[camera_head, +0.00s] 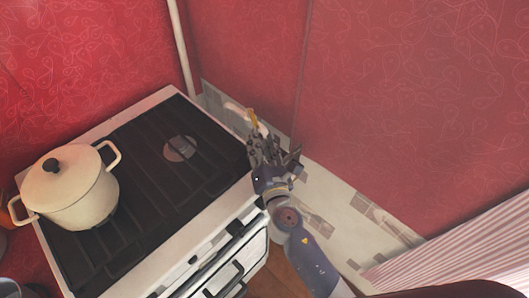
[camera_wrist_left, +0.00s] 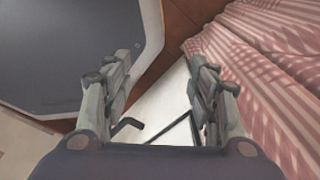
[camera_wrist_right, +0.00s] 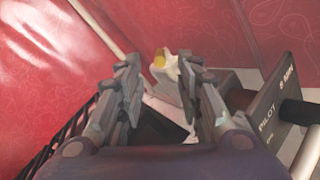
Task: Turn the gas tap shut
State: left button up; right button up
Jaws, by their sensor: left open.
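The gas tap shows as a small yellow lever (camera_head: 253,119) beside a pale fitting, low by the wall behind the stove's right back corner. In the right wrist view its yellow end (camera_wrist_right: 159,61) shows just past and between my fingertips, closer to the right finger; I cannot tell whether they touch. My right gripper (camera_head: 266,143) reaches over the gap beside the stove, fingers apart, and hides part of the tap. My left gripper (camera_wrist_left: 160,75) is out of the head view; in its wrist view it is open and empty.
The stove (camera_head: 213,238) stands at left with a lidded cream pot (camera_head: 75,205) on its grate. A white pipe (camera_head: 181,45) runs down the wall. Striped pink cloth (camera_head: 470,255) is at lower right.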

jog(key=shift+s+d, duration=0.15)
jog(key=shift+s, duration=0.95)
jog(key=shift+s+d, duration=0.15)
jog(key=shift+s, duration=0.9)
